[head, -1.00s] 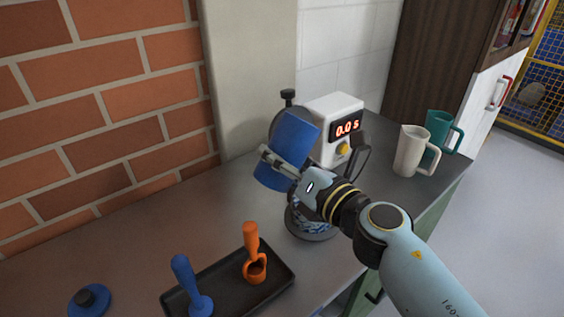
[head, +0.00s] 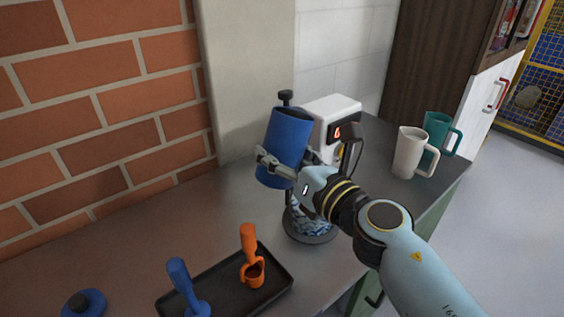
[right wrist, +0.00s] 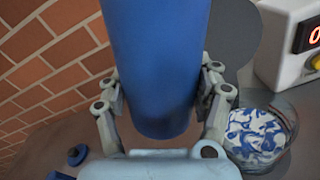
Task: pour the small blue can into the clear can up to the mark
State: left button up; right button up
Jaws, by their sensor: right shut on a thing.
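My right gripper (head: 283,164) is shut on the small blue can (head: 285,137), its fingers on either side. The can is nearly upright with a slight lean, held above the worktop. In the right wrist view the blue can (right wrist: 156,60) fills the middle between the fingers. The clear can (head: 305,218) stands below and slightly right of it, partly hidden by my gripper. In the right wrist view the clear can (right wrist: 262,135) holds blue and white swirled contents. Its mark cannot be made out. My left gripper is not in view.
A white machine (head: 333,115) with a red display stands behind the can. A black tray (head: 217,295) holds a blue scoop (head: 184,285) and an orange scoop (head: 250,255). A blue lid (head: 84,303) lies at front left. White (head: 408,153) and teal (head: 436,127) jugs stand right.

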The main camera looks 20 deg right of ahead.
aim_at(289, 124)
jog(key=shift+r+n, duration=0.45)
jog(key=shift+n, duration=0.75)
jog(key=shift+n, duration=0.9)
jog(key=shift+r+p, duration=2.15)
jog(key=shift+r, duration=0.9)
